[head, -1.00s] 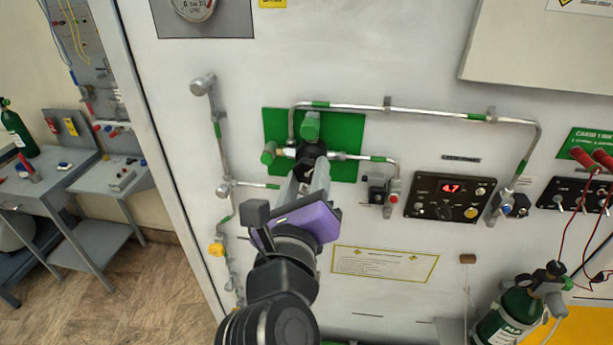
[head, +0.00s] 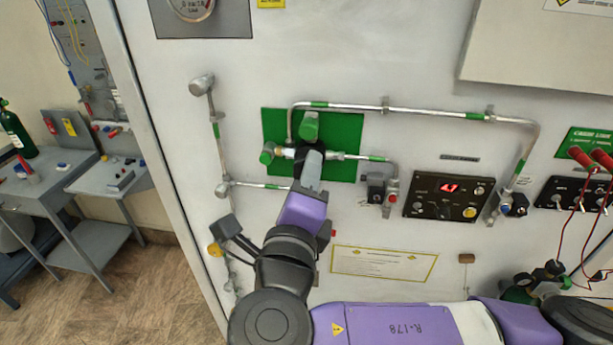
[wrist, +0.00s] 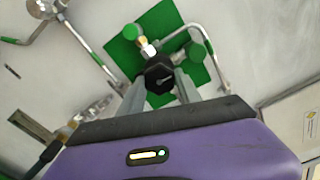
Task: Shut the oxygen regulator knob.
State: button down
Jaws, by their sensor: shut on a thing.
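The black regulator knob (wrist: 158,75) with a light pointer mark sits in front of the green plate (head: 345,135) on the white wall panel. In the wrist view my gripper (wrist: 160,86) has one grey finger on either side of the knob and is shut on it. In the head view my gripper (head: 310,165) reaches up to the knob from below. Its fingers and purple body cover much of the knob there.
Green-capped fittings (head: 310,125) and steel pipes stand close around the knob. A green cylinder (head: 523,290) is lower right, partly behind my arm.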

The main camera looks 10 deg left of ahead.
jog(key=shift+n, duration=0.6)
jog(key=c, duration=0.8)
grip_release()
jog(key=shift+c, duration=0.2)
jog(key=shift+a, duration=0.1)
